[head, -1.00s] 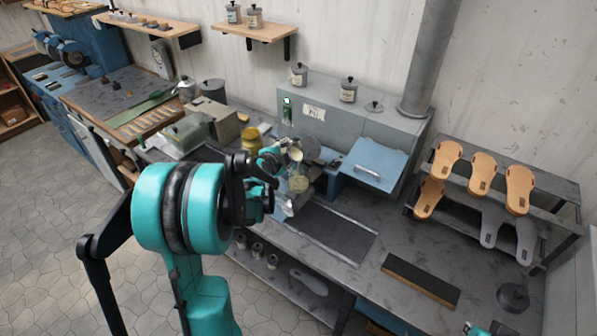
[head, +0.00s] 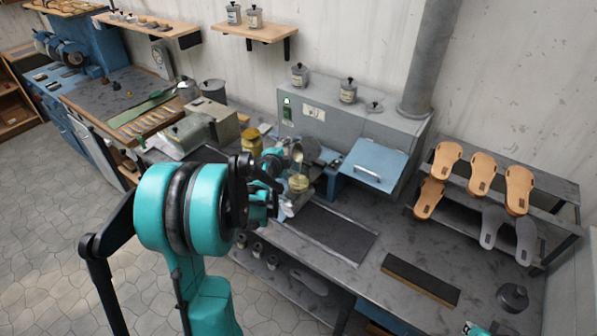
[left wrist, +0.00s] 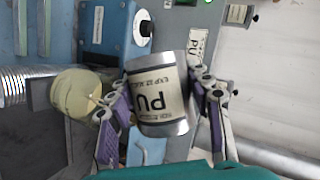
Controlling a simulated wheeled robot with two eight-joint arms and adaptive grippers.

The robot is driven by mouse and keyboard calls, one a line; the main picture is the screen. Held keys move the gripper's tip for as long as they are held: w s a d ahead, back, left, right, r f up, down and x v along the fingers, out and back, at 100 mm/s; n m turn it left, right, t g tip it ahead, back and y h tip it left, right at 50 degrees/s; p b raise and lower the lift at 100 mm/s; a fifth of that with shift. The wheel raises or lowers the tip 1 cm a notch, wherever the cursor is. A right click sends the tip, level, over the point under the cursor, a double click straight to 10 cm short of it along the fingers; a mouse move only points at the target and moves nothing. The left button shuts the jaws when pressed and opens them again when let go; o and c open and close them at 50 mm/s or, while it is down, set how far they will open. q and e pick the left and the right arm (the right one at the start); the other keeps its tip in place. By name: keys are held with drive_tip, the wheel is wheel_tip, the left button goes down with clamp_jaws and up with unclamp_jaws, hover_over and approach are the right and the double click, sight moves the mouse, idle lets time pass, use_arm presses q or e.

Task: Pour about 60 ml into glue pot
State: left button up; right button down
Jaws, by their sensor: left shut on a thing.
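My left gripper (head: 283,157) is shut on a metal can (head: 297,153), held above the worktop. In the left wrist view the can (left wrist: 160,95) sits between the two fingers (left wrist: 166,108), its pale label reading "PU". In the head view the can is tilted, partly hidden by the gripper. A glass pot with pale yellow contents, which looks like the glue pot (head: 299,183), stands just below the can. The pot (left wrist: 78,95) also shows beside the can in the left wrist view. I cannot make out a stream between them.
A yellow jar (head: 251,139) stands behind the left gripper. A blue machine with a handled lid (head: 374,166) is right of the pot. A dark mat (head: 325,232) lies in front. A rack (head: 552,208) of soles stands farther right.

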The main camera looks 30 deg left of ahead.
use_arm(q)
drive_tip(key=shift+r, duration=0.1)
drive_tip(key=shift+a+n+h, duration=0.25)
drive_tip(key=shift+n+h, duration=0.35)
drive_tip(key=shift+n, duration=0.1)
drive_tip(key=shift+f+n+g+h+b, duration=0.3)
drive_tip(key=shift+f+n+h+b, duration=0.5)
drive_tip(key=shift+n, duration=0.1)
drive_tip(key=shift+a+r+n+h, duration=0.25)
drive_tip(key=shift+a+n+h, duration=0.2)
drive_tip(key=shift+n+h, duration=0.15)
drive_tip(key=shift+d+r, duration=0.15)
drive_tip(key=shift+d, duration=0.05)
drive_tip(key=shift+a, duration=0.15)
